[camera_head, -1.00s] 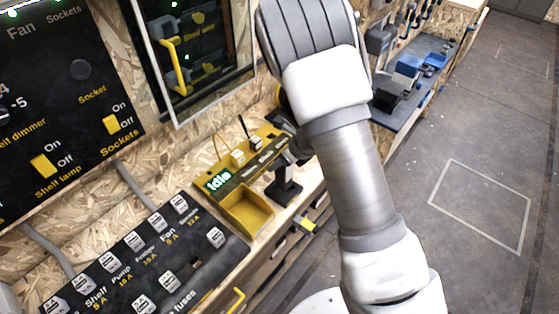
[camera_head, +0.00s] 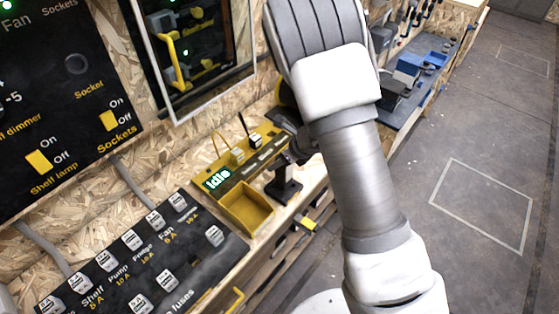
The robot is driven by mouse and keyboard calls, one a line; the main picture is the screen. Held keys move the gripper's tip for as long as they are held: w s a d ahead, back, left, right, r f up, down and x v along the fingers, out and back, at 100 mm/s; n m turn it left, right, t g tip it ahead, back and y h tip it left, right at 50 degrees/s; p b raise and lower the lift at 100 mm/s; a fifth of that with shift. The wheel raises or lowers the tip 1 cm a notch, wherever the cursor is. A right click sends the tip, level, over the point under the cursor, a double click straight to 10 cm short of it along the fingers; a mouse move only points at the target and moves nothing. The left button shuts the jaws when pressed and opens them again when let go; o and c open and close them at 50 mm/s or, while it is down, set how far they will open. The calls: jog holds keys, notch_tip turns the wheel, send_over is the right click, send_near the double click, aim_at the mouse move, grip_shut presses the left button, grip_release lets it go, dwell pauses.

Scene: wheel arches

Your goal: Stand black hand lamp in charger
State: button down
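My gripper (camera_head: 291,157) is mostly hidden behind my own wrist and arm, at the right end of the yellow tester unit. Its fingers are too small and covered to show whether they are open or shut. Just below it, a black upright piece with a square base (camera_head: 285,192) stands on the wooden bench. I cannot tell whether this is the charger, the black hand lamp, or both together. I cannot tell whether my gripper touches it. No other hand lamp is clearly visible.
The yellow unit with an "Idle" display (camera_head: 217,179) and a yellow tray (camera_head: 247,208) lie left of the black piece. A black fuse panel (camera_head: 150,255) is at the lower left. A blue-grey workbench (camera_head: 425,65) is at the back right. Floor at right is clear.

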jog(key=shift+f+b, duration=0.35)
dwell(0.3)
jog(key=shift+f+b, duration=0.35)
jog(key=shift+f+b, duration=0.3)
jog(key=shift+b, duration=0.2)
dwell(0.5)
grip_release()
dwell(0.4)
notch_tip(320, 180, up, 9)
jog(key=p, duration=0.7)
jog(key=shift+r, duration=0.1)
